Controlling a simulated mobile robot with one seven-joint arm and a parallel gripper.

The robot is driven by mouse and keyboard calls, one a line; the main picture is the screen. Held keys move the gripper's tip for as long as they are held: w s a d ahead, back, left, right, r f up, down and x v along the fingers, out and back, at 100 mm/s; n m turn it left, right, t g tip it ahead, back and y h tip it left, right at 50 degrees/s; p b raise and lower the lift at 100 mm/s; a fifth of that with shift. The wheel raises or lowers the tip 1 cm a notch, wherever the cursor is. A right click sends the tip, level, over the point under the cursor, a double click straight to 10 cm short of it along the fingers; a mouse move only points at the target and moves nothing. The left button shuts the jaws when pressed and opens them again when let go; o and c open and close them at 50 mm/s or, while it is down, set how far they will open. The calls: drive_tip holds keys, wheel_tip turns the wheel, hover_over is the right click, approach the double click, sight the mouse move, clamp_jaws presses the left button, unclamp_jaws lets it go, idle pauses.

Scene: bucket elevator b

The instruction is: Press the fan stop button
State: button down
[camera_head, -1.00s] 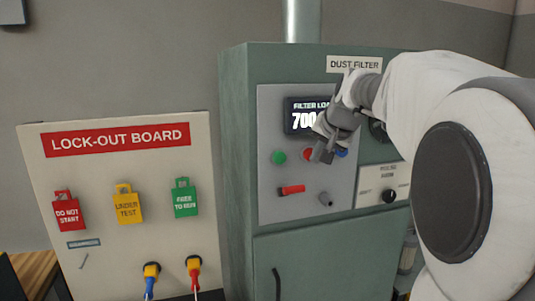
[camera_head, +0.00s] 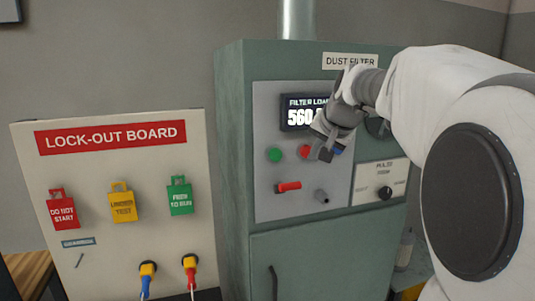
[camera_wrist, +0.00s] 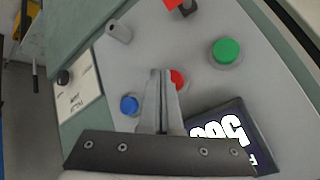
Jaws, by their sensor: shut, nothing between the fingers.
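The dust filter's control panel (camera_head: 265,200) has a green button (camera_head: 275,154), a red button (camera_head: 304,152) and a blue button (camera_head: 339,149) in a row. No label naming a fan stop button is readable. My gripper (camera_head: 322,152) is shut and empty, in front of the panel between the red and blue buttons. In the wrist view, my fingertips (camera_wrist: 162,73) partly cover the red button (camera_wrist: 179,78). The green button (camera_wrist: 226,50) is to the right and the blue button (camera_wrist: 129,104) to the left. I cannot tell whether the fingertips touch the panel.
The display (camera_head: 297,112) above the buttons is partly hidden by my gripper and reads about 560. A red-handled switch (camera_head: 288,187) and a grey knob (camera_head: 321,196) sit below. A lock-out board (camera_head: 110,215) with tags stands at the left.

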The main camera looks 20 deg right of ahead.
drive_tip(key=shift+s, duration=0.2)
drive_tip(key=shift+s, duration=0.1)
drive_tip(key=s+b, duration=0.2)
drive_tip(key=s, duration=0.3)
drive_tip(key=shift+s+d, duration=0.15)
drive_tip(key=shift+s, duration=0.25)
idle(0.5)
drive_tip(key=s+a+f+n+g, duration=0.1)
drive_tip(key=s+a+f+n, duration=0.3)
drive_tip(key=s+a+f, duration=0.3)
drive_tip(key=s+a+f+n+g, duration=0.2)
drive_tip(key=s+a+f+n, duration=0.2)
drive_tip(key=s, duration=1.1)
drive_tip(key=a+f, duration=0.3)
drive_tip(key=f, duration=0.3)
drive_tip(key=shift+a+f+y, duration=0.15)
drive_tip(key=shift+a+y, duration=0.15)
drive_tip(key=shift+w, duration=0.1)
